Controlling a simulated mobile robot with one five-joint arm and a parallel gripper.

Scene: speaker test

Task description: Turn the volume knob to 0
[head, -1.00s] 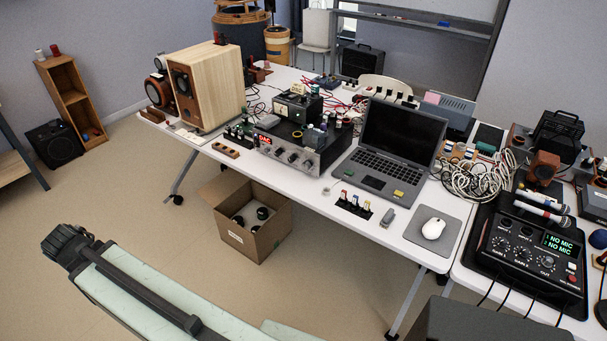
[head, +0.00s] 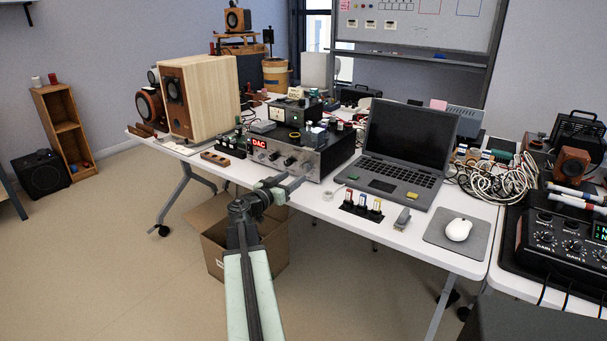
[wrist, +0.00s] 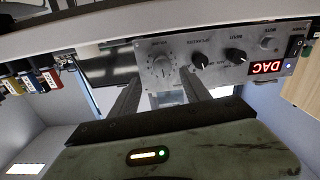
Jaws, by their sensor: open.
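The silver volume knob (wrist: 161,66) is on the front panel of the amplifier (wrist: 225,55), which looks upside down in the wrist view. Its pointer setting is too small to read. The amplifier also shows in the head view (head: 325,155), with a lit red DAC display (head: 259,142). My gripper (wrist: 160,88) is open and empty, its two fingers pointing at the panel on either side of the volume knob's line. I cannot tell whether the fingers touch the knob.
Two black knobs, speakers (wrist: 200,61) and input (wrist: 236,56), sit beside the volume knob. A laptop (head: 395,150) stands right of the amplifier. A cardboard box (head: 270,250) is below on the floor.

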